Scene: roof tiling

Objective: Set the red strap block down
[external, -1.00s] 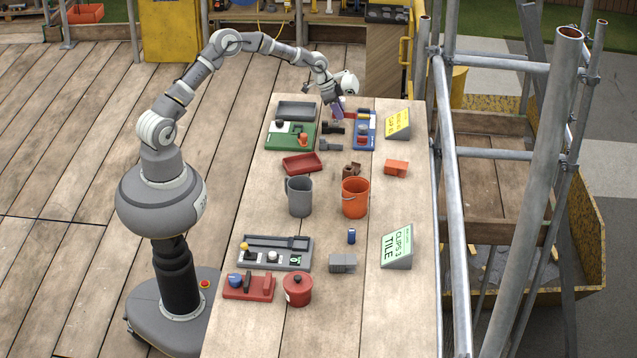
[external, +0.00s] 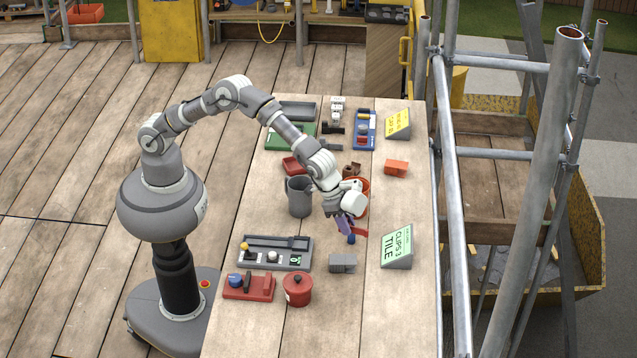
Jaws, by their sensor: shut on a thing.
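My gripper (external: 347,226) is over the middle right of the bench, in front of the orange bucket (external: 363,184). It points down and is shut on the red strap block (external: 358,233), a small red piece showing at the right of the fingertips. The fingers hide part of the block. It appears close to the small blue cylinder (external: 351,239); I cannot tell whether they touch or how high the block is above the bench.
The grey cup (external: 299,197) stands left of my gripper. A grey block (external: 342,262) and the green "CLIPS 3 TILE" sign (external: 397,247) are near. A grey tray board (external: 274,253), a red board (external: 249,287) and a red pot (external: 298,289) stand lower left. Bare bench (external: 375,320) lies lower right.

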